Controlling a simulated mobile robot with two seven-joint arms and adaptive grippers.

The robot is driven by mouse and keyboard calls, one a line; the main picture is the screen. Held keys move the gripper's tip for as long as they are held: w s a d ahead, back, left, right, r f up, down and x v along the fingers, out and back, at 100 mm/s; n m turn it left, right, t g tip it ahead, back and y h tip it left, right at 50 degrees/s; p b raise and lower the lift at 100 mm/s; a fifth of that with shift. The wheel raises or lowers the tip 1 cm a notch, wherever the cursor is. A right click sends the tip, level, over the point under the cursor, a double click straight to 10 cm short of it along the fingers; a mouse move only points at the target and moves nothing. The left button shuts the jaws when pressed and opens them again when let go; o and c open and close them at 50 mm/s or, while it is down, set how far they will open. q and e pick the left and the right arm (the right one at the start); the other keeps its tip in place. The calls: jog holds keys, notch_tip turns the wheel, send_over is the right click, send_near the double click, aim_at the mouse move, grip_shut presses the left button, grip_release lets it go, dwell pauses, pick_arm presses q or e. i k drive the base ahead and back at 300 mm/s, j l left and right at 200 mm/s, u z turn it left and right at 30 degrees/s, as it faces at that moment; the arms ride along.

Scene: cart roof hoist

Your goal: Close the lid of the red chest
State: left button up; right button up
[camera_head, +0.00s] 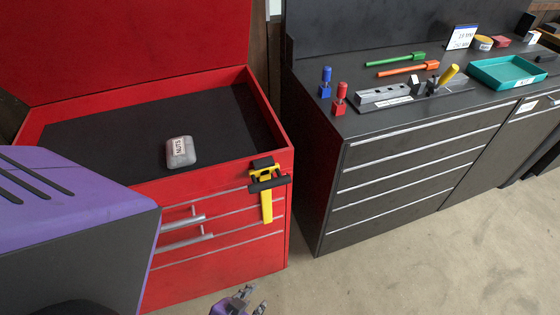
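The red chest (222,172) stands at the left with its lid (130,45) raised behind it, so the black-lined top compartment (90,140) is open. The lid's upper edge is cut off by the picture. A grey rounded block labelled NUTS (180,152) lies inside the compartment. My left gripper (257,297) shows at the bottom edge, low in front of the chest and apart from it. Its fingertips are spread with nothing between them. A purple and grey part of mine hides the chest's front left. My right gripper is not in view.
A yellow and black tool (266,190) hangs on the chest's front right, near the drawer handles (185,222). A dark drawer cabinet (400,180) stands to the right, bearing tools and a teal tray (475,73). The floor (400,270) in front is clear.

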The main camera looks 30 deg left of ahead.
aim_at(51, 51)
jog(key=u, duration=1.8)
jog(key=k+l, duration=0.1)
jog(key=u, duration=0.05)
